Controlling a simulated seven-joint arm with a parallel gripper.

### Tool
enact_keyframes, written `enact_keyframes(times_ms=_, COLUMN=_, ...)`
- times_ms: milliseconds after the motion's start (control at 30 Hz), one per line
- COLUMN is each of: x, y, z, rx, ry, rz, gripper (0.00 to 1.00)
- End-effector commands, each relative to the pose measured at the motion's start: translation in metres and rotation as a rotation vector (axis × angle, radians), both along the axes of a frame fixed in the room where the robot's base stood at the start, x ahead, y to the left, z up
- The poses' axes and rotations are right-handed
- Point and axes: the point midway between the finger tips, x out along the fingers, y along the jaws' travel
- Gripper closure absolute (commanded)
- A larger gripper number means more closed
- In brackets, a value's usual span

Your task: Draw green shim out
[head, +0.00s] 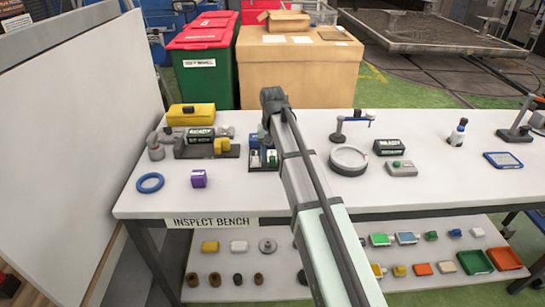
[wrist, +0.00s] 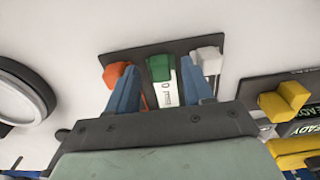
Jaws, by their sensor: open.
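In the wrist view, the green shim (wrist: 159,69) shows as a green block end on a dark plate (wrist: 133,57), between an orange piece (wrist: 113,73) and a white piece (wrist: 208,58). A white strip with black markings lies just below the green end. My gripper (wrist: 160,88) is open, with its two blue fingers to either side of the green shim and strip. Whether a finger touches the shim, I cannot tell. In the head view, my arm hides part of this plate and the fingertips are hard to make out.
A black READY block (head: 200,136) with yellow parts stands left of the plate. A round grey-white dish (head: 348,160) stands right of my arm. The bench front centre-right is clear.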

Motion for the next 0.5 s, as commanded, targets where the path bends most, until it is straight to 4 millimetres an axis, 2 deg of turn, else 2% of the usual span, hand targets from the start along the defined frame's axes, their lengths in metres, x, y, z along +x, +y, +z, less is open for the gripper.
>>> enact_keyframes(times_ms=500, x=0.001, y=0.0, z=0.089, rx=0.001, ry=-0.002, rz=0.0, gripper=0.49)
